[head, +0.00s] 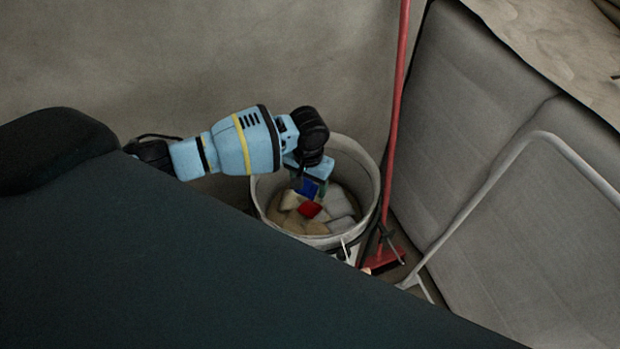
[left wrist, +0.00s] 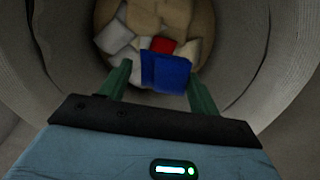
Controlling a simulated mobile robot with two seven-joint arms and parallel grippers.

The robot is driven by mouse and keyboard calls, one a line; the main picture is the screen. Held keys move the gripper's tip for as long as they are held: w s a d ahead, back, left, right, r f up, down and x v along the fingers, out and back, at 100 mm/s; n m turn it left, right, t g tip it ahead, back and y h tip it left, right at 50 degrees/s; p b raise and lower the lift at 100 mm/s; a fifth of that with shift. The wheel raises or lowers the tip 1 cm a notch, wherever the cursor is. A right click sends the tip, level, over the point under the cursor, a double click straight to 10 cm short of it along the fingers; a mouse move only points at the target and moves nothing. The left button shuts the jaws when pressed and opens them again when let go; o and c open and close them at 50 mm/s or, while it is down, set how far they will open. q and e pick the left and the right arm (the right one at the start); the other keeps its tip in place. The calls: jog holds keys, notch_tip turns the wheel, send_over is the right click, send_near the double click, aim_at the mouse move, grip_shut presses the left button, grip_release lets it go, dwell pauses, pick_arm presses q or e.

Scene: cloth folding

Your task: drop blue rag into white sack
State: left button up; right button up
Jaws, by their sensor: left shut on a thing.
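The blue rag (head: 308,188) shows below my left gripper in the head view, inside the mouth of the white sack (head: 365,165). In the left wrist view the blue rag (left wrist: 166,72) is between the two green fingers of my left gripper (left wrist: 155,85), which is shut on it. The rag hangs over the contents of the sack, whose grey-white inner wall (left wrist: 60,50) surrounds the gripper. In the head view my left gripper (head: 312,180) points down into the sack and is partly hidden by the wrist. My right gripper is not in view.
Several beige and white cloths and a red one (head: 310,209) lie in the sack. A red-handled broom (head: 394,130) stands right of it, beside grey cushioned panels (head: 470,110) and a pale metal tube (head: 500,165). A dark surface (head: 150,260) fills the lower left.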

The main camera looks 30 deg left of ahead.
aim_at(308, 186)
pick_arm(q)
jog(key=shift+r, duration=0.1)
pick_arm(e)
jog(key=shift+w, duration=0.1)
pick_arm(q)
jog(key=o, duration=1)
jog(key=shift+o, duration=0.2)
notch_tip(308, 186, up, 7)
jog(key=shift+f+p, duration=0.1)
jog(key=shift+p, duration=0.4)
jog(key=shift+r, duration=0.55)
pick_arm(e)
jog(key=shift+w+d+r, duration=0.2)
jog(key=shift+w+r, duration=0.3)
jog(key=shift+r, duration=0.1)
pick_arm(q)
jog(key=shift+f, duration=0.1)
